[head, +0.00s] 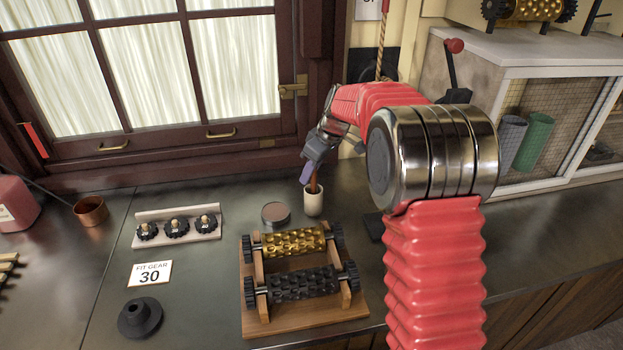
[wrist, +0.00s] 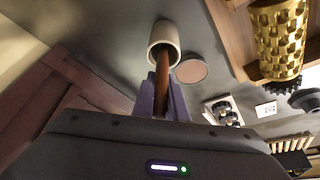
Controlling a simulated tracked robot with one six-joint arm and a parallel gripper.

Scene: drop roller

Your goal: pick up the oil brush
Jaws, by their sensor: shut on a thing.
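The oil brush shows as a brown handle (head: 314,182) standing in a small white cup (head: 313,203) on the dark counter. My gripper (head: 307,173) reaches down over the cup from the back and is shut on the handle above the rim. In the wrist view the purple fingers (wrist: 162,95) close around the brown handle (wrist: 163,64), whose far end goes into the white cup (wrist: 158,35). The brush's lower end is hidden inside the cup.
A round flat tin (head: 275,214) sits just left of the cup. A wooden stand with a gold roller (head: 293,242) and a black roller (head: 303,284) is in front. A gear rack (head: 177,226), a "FIT GEAR 30" card (head: 149,274) and a black flanged part (head: 140,317) lie left.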

